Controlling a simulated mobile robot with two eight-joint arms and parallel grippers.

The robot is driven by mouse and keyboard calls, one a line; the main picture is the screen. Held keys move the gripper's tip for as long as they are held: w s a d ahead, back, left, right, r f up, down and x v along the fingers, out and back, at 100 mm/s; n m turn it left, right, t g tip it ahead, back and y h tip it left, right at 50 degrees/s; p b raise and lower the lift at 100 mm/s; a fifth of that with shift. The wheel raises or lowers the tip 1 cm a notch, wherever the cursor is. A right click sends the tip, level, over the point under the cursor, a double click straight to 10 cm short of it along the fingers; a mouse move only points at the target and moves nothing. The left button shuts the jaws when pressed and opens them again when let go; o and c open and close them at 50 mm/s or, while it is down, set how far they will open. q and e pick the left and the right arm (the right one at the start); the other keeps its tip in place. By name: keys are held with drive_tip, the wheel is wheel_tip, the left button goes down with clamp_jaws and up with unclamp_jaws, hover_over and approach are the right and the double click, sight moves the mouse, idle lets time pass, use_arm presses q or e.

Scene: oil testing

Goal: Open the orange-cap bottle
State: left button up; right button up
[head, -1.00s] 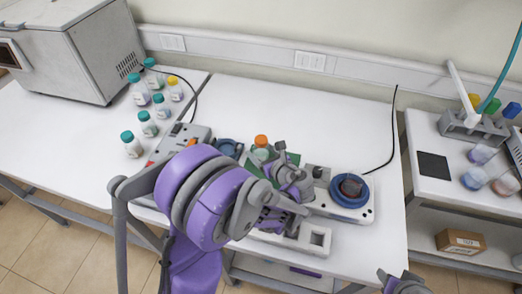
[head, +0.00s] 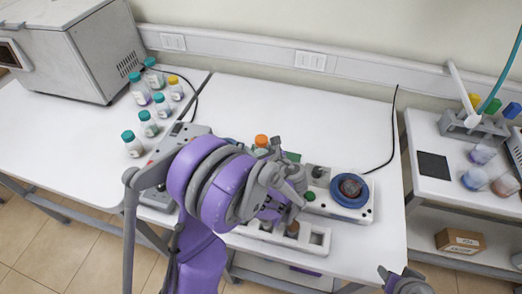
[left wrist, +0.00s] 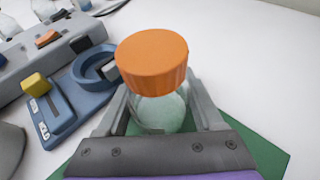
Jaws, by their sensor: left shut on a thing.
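The orange-cap bottle (left wrist: 158,108) stands upright over a green mat (left wrist: 250,145) in the left wrist view. Its orange cap (left wrist: 153,60) is seated on top, and the cap also shows in the head view (head: 261,141). My left gripper (left wrist: 160,112) is shut on the bottle's clear body, one finger on each side, just below the cap. In the head view my left arm hides most of the bottle and the mat. A part of my right arm shows at the bottom right edge; its fingers cannot be made out.
A blue device (left wrist: 70,100) with a yellow block sits left of the bottle. A round blue-rimmed device (head: 363,190) and a white rack (head: 318,240) are on the right. Several teal-capped bottles (head: 133,145) stand at the left. The table's back middle is clear.

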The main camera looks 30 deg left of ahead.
sight(261, 141)
use_arm(q)
wheel_tip(261, 141, up, 10)
drive_tip(key=shift+p, duration=0.45)
drive_tip(key=o, duration=1)
clamp_jaws()
